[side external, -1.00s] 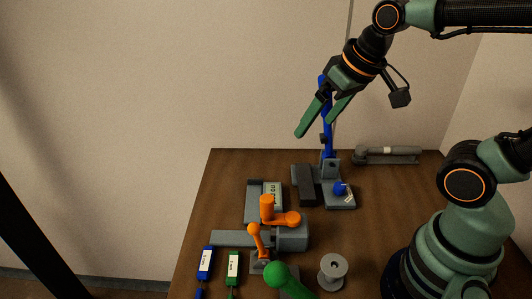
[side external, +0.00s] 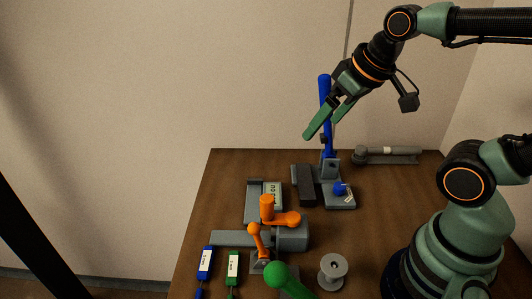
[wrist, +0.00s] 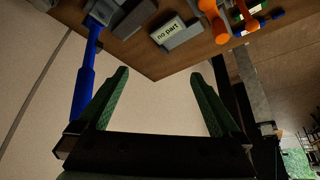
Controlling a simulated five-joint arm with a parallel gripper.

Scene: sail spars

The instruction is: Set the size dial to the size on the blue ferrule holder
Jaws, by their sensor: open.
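The blue ferrule holder (side external: 205,263), with a white label, lies at the table's front left; its writing is too small to read. A green holder (side external: 233,265) with a similar label lies beside it. A grey fixture (side external: 339,203) at the back carries a small blue knob (side external: 341,188) with a white tag; I cannot tell whether this is the size dial. My gripper (side external: 322,129) is open and empty, high above the table's back, beside a tall blue lever (side external: 325,95). In the wrist view its jaws (wrist: 159,73) stand apart, with the lever (wrist: 84,80) left of them.
A grey block with a "no part" sign (wrist: 168,32) stands mid-table. Orange handles (side external: 267,207) on a grey mechanism (side external: 291,237) and a green handle (side external: 288,280) rise in front. A grey spool (side external: 332,270) and a grey bar tool (side external: 388,155) stand farther right.

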